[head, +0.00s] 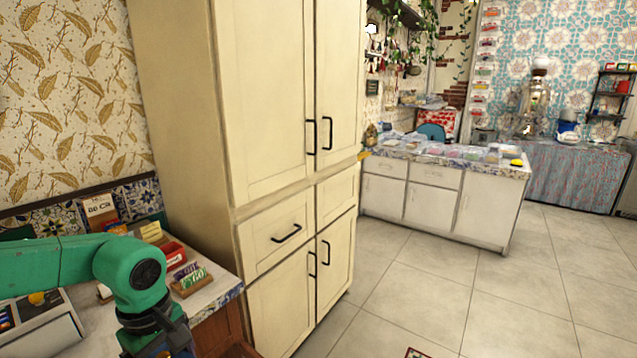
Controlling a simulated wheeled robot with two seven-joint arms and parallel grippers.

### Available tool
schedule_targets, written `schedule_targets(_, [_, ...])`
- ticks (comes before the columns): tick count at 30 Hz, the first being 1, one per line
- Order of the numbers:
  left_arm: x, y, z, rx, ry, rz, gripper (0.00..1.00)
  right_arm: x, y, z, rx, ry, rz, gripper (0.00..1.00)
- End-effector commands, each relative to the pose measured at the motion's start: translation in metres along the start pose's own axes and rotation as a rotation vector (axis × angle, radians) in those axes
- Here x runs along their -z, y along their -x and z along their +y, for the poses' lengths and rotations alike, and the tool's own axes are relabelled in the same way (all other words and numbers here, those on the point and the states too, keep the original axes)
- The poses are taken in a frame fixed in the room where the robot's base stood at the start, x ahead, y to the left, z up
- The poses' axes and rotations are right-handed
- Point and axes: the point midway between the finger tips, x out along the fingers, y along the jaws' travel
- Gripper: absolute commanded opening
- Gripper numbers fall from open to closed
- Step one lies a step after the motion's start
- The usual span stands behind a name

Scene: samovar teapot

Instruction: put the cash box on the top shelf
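I cannot clearly make out a cash box. A pale grey box-like unit (45,325), with small colored items on it, stands at the lower left, partly behind my green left arm; I cannot tell whether it is the cash box. My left arm comes in from the left and bends down past the bottom edge, so its gripper is out of frame. My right gripper is not in view. A wall shelf with hanging plants (402,12) is at the top, beyond the cabinet. A black rack (610,95) stands at the far right. I cannot tell which shelf the task means.
A tall cream cabinet (265,100) with its doors and drawers shut stands in the middle. A counter (215,298) beside it holds a red container (174,254) and small packets. A white counter (435,200) and a samovar (533,105) are farther back. The tiled floor (450,290) is mostly clear.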

Motion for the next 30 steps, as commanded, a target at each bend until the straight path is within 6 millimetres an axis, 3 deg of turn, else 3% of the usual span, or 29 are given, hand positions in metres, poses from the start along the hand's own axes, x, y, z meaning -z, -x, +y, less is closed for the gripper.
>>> schedule_targets(6, [-0.037, -0.061, -0.001, 0.006, -0.497, -0.003, 0.16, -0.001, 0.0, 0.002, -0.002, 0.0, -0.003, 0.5])
schedule_targets(15, [-0.068, -0.113, 0.0, 0.003, -0.933, -0.001, 0.16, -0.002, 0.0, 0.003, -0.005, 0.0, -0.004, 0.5])
schedule_targets(22, [-0.083, -0.136, 0.0, 0.002, -1.129, -0.002, 0.16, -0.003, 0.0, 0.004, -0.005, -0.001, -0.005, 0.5])
schedule_targets(30, [-0.044, -0.123, -0.006, -0.002, -1.055, 0.002, 0.16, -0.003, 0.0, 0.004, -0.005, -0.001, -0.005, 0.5])
